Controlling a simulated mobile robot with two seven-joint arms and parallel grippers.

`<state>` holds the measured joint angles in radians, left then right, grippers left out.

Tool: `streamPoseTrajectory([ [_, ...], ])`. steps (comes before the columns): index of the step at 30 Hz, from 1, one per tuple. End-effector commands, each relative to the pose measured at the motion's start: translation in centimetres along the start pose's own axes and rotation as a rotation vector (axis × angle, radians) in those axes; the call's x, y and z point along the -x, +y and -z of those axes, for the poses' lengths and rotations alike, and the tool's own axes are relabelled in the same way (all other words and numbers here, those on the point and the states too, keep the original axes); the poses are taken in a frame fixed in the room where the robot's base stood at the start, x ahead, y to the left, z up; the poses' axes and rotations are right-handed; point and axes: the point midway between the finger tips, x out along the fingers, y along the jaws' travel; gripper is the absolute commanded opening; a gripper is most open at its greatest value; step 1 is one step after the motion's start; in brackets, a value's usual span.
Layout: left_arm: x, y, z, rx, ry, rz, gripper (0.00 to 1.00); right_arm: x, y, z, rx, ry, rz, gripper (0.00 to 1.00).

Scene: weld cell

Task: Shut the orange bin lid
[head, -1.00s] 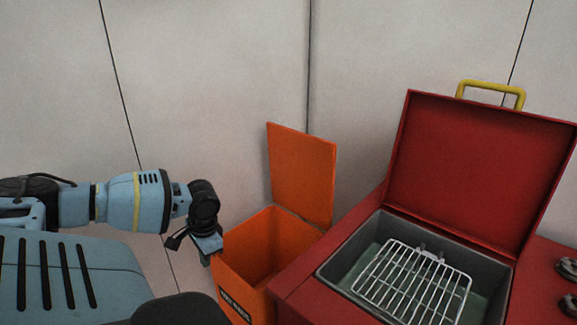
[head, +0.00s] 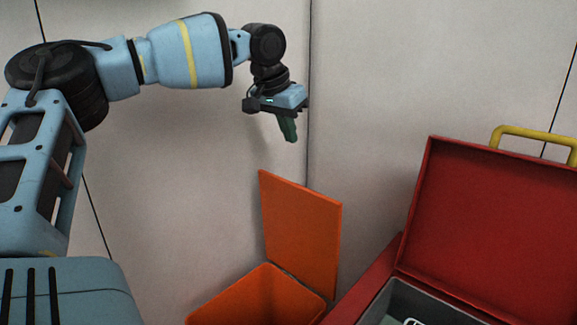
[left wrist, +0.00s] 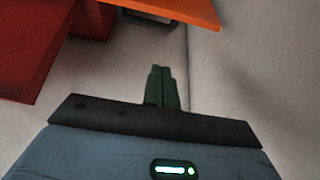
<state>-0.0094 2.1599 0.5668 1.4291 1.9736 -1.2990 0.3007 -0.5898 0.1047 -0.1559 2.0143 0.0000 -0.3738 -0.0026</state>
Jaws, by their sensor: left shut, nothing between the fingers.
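The orange bin (head: 255,300) stands low in the middle of the head view, with its front cut off by the bottom edge. Its orange lid (head: 300,235) is open and stands nearly upright at the back of the bin. My left gripper (head: 289,138) is shut and empty, pointing down, above the lid's top edge and apart from it. In the left wrist view its green fingers (left wrist: 162,72) are together, and an edge of orange, seemingly the lid (left wrist: 190,8), shows at the top. My right gripper is not in view.
A red box (head: 490,210) with an open red lid and a yellow handle (head: 535,138) stands right of the bin. Pale wall panels (head: 380,90) are behind. The space above the bin's lid is clear apart from my left arm.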

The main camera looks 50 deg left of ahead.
Motion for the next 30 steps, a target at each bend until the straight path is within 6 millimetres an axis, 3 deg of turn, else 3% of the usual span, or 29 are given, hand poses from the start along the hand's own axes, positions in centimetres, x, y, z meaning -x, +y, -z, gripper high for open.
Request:
streamPoseTrajectory([
  [5,-1.3,-0.1,-0.1,0.000,-0.004,0.001,0.00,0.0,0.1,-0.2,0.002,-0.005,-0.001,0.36],
  [21,-10.5,-0.1,-0.2,-0.001,-0.005,0.003,0.00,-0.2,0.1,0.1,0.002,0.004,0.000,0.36],
  [30,-8.7,-0.1,-2.9,-0.001,0.002,0.000,0.00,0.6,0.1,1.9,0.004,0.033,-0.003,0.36],
])
